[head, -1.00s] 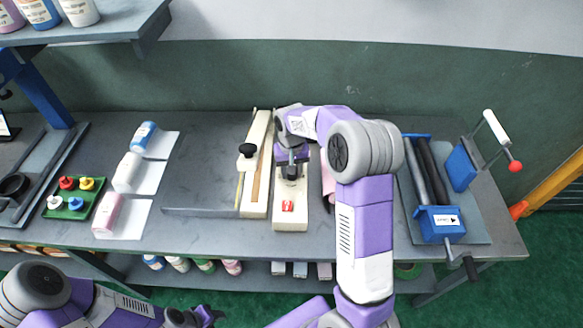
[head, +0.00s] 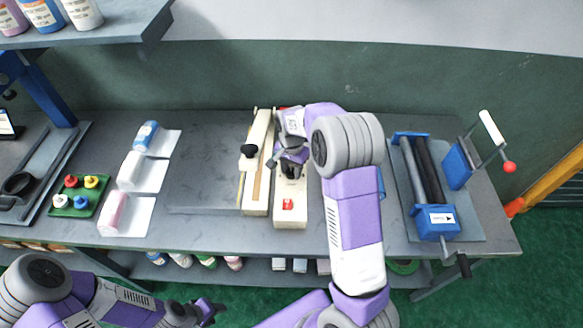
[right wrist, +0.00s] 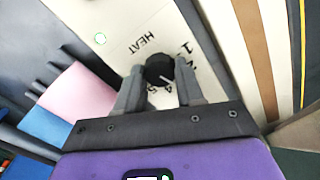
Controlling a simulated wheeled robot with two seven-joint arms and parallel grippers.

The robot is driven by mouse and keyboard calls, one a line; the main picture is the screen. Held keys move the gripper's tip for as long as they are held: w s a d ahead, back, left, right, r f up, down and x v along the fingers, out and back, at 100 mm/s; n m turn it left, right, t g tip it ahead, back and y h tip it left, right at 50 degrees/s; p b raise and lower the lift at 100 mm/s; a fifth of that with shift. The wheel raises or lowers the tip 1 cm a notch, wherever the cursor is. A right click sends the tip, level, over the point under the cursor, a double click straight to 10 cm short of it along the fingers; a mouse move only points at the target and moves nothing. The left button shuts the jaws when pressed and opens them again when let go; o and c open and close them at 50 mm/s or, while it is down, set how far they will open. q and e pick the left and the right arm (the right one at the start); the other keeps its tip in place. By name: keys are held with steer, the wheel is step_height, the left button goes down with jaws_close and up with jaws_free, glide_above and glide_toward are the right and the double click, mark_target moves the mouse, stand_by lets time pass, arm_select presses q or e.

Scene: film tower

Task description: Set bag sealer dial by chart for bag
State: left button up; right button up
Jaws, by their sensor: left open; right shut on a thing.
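The bag sealer has a cream control box (head: 290,214) with a red switch, next to a long cream sealing bar (head: 257,185) with a black knob. In the right wrist view, a round black dial (right wrist: 160,69) with a pale pointer line sits on the cream face. "HEAT" and numbers are printed around it, some hidden by the fingers. My right gripper (right wrist: 160,88) is shut on the dial, its fingers on either side; in the head view it reaches the box from above. My left gripper (head: 210,308) is open and empty, low in front of the table.
Blue, white and pink bottles (head: 113,210) lie on white sheets at left, beside a green tray (head: 80,203) of coloured knobs. A blue roller machine (head: 437,218) with a crank stands at right. Pink and blue items (right wrist: 78,92) lie beside the box.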

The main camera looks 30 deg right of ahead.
mark_target(292, 171)
steer(key=shift+r, duration=0.1)
stand_by(0.4)
steer(key=o, duration=1)
steer(key=shift+o, duration=0.2)
step_height(292, 171, up, 8)
steer(key=shift+f+p, duration=0.25)
steer(key=shift+p, duration=0.4)
